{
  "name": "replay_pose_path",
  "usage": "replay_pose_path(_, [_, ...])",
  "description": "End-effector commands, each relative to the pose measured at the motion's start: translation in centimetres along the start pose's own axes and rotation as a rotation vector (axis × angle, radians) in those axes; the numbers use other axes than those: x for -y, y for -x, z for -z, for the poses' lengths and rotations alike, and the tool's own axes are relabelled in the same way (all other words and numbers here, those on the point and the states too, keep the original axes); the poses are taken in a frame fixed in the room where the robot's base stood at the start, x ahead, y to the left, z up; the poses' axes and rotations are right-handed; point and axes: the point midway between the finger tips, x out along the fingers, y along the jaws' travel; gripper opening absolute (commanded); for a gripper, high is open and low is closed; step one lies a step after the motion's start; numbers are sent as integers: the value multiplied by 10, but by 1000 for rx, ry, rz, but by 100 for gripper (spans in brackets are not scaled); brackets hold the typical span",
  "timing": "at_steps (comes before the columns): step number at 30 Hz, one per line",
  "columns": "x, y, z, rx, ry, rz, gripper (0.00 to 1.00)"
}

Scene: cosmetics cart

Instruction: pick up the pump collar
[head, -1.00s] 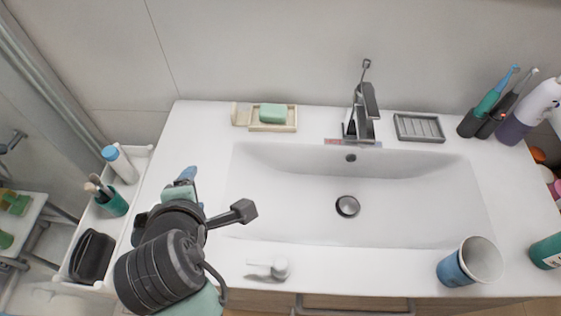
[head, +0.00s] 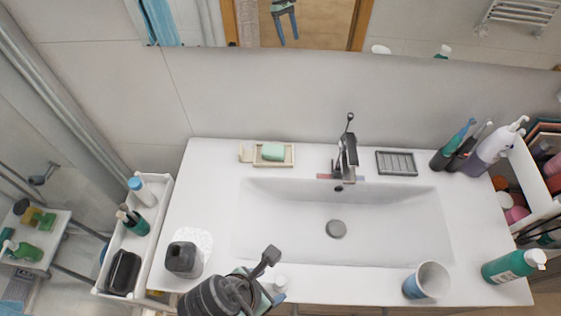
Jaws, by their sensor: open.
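A small white piece (head: 281,283), which looks like the pump collar, is on the front edge of the white counter, left of centre in the head view. Its lower part is hidden by my gripper. My gripper (head: 273,294) is at the bottom of the view, right beside the white piece, with light blue fingers partly showing. My dark wrist covers much of it. The gripper is open. I cannot tell whether the fingers touch the piece or stand around it.
The sink basin (head: 395,230) lies behind and to the right. A dark grey block (head: 184,259) stands on the counter's left. A blue-grey cup (head: 428,281) and a green pump bottle (head: 513,266) stand at the front right. A white cart (head: 158,228) borders the left.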

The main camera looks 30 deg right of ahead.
Motion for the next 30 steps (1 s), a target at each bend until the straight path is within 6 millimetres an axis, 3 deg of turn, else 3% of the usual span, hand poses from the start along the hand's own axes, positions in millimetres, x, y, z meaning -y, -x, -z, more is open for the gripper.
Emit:
replay_pose_path(3, [1,-20,0,0,-2,3,68])
replay_pose_path(11, [0,-38,-1,0,-3,0,68])
replay_pose_path(21, [-2,-79,-2,-1,-4,-1,68])
replay_pose_path(30, [-2,-86,-2,-1,-3,-4,68])
